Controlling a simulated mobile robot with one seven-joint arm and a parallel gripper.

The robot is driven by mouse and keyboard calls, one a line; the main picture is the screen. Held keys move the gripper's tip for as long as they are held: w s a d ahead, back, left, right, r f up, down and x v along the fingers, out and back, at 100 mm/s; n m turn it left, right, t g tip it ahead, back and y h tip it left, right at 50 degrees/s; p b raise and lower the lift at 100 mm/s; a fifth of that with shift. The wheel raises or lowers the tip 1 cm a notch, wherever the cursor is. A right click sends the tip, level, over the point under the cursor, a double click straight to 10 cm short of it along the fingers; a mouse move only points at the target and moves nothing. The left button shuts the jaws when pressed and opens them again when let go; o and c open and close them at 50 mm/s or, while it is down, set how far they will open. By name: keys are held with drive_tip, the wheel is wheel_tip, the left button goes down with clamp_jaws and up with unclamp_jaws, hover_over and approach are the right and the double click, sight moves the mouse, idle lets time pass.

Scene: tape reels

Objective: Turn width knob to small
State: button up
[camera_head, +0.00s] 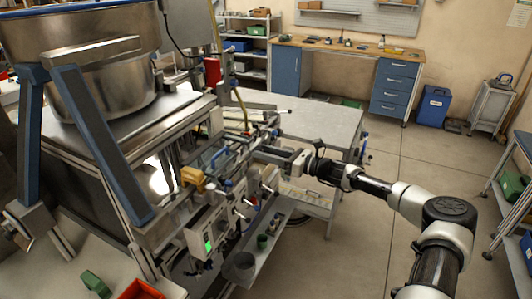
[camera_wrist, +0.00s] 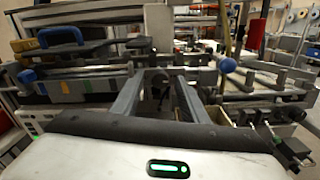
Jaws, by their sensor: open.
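The machine with metal rails and several small knobs (camera_head: 215,215) fills the left and middle of the head view. My gripper (camera_head: 268,151) reaches in from the right, level with its rails. In the wrist view my gripper (camera_wrist: 158,76) is open, its two grey fingers apart and pointing at the machine's front. A small dark round part (camera_wrist: 158,88) shows between the fingers; I cannot tell whether it is the width knob or whether anything touches it. Blue round knobs stand at the left (camera_wrist: 27,76) and right (camera_wrist: 227,65) of the fingers. No size marking is readable.
A yellow block (camera_head: 192,176) and a blue handle (camera_head: 218,158) sit on the machine. A grey table (camera_head: 310,120) stands behind my gripper.

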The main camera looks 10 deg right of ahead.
clamp_jaws()
